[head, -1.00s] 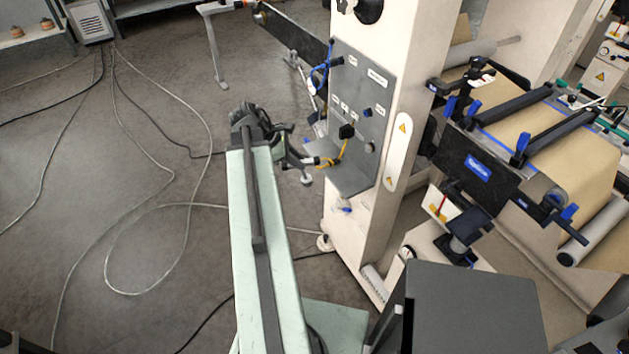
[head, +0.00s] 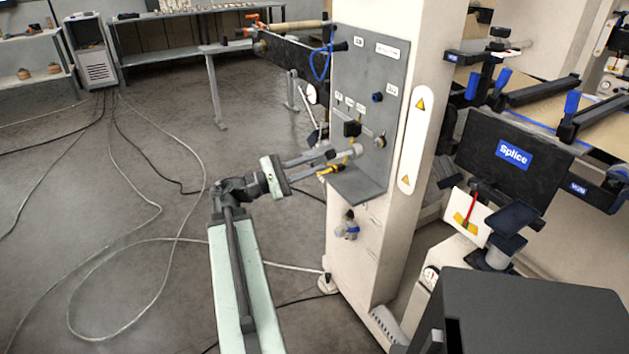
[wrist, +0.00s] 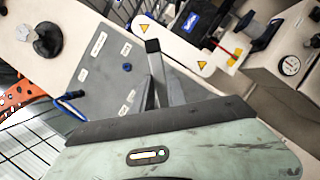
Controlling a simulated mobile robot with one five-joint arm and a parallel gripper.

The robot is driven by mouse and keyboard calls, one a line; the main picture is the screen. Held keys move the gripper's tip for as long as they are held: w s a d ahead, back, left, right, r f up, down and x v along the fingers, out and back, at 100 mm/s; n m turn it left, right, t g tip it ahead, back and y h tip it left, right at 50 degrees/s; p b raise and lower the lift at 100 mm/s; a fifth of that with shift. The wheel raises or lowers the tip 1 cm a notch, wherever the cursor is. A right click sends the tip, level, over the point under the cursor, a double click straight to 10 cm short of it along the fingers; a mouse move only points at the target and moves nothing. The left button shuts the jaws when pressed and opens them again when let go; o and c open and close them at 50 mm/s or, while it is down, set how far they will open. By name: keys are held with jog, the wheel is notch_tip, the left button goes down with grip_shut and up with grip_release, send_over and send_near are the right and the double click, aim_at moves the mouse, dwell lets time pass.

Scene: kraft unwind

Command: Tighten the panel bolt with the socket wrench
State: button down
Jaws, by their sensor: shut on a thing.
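The grey panel (head: 362,75) is on the side of the cream machine column and also shows in the wrist view (wrist: 112,58). A round metal bolt head (head: 380,140) sits low on its right side. My gripper (head: 338,156) reaches in from the left, its long fingers just above the panel's ledge. It is shut on a grey, rounded piece (head: 357,148), apparently the socket wrench, mostly hidden by the fingers. This piece is left of the bolt head; I cannot tell whether they touch. In the wrist view my gripper (wrist: 158,75) hides the bolt area.
The ledge (head: 358,188) lies beneath. A blue knob (head: 377,97) is above the bolt. A dark cabinet (head: 530,310) stands front right. Cables cross the floor at left.

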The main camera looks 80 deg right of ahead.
aim_at(354, 148)
jog(key=shift+r, duration=0.15)
jog(key=shift+s+d, duration=1.7)
jog(key=shift+s, duration=0.1)
jog(key=shift+s+d, duration=0.6)
dwell(1.4)
jog(key=shift+d+r+m+y+p, duration=0.1)
jog(key=shift+r+m+y+p, duration=0.25)
jog(key=shift+m+p, duration=0.4)
jog(key=shift+f+m+y, duration=0.15)
jog(key=shift+m+y, duration=0.1)
jog(key=shift+m, duration=0.1)
jog(key=shift+f+m, duration=0.15)
jog(key=shift+m, duration=0.15)
jog(key=shift+p, duration=0.3)
